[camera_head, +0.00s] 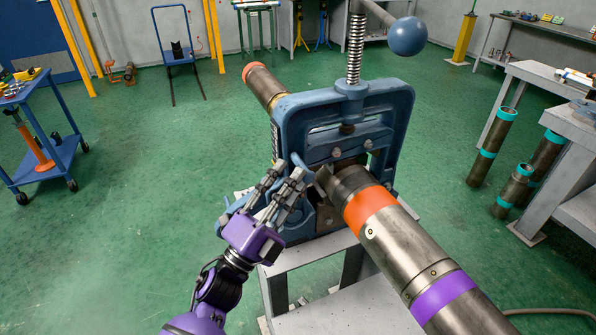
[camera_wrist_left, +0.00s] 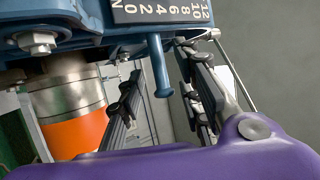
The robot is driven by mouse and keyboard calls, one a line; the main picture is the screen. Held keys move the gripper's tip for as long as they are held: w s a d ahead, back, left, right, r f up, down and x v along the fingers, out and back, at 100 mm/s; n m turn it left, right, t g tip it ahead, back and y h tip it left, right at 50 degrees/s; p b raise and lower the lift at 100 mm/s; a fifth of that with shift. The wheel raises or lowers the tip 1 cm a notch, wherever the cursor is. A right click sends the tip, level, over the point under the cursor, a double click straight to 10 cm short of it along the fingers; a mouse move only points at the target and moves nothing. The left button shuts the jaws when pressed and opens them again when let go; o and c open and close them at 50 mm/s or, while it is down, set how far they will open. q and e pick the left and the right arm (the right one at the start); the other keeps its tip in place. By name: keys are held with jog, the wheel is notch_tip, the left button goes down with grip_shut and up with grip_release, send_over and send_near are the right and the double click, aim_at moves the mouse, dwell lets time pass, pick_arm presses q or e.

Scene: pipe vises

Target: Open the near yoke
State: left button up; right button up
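The near yoke (camera_head: 400,110) is a blue upright frame on the pipe vise, with a threaded screw (camera_head: 355,50) and a ball-ended handle (camera_head: 408,36) on top. It stands over a steel pipe (camera_head: 400,243) with orange and purple bands. A blue latch handle (camera_head: 301,163) hangs at the yoke's left side. My left gripper (camera_head: 286,172) is at that side, fingers pointing up toward the handle. In the left wrist view the fingers are apart, and the handle (camera_wrist_left: 158,65) shows as a blue peg in the gap between them. Contact cannot be told. My right gripper is out of view.
The vise stands on a grey stand (camera_head: 310,257). A blue cart (camera_head: 45,150) is at the left, and a blue chair-like stand (camera_head: 175,50) at the back. Upright pipes (camera_head: 491,147) and grey benches (camera_head: 570,135) are at the right.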

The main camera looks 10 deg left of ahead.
pick_arm(q)
jog(key=shift+x, duration=1.15)
grip_shut()
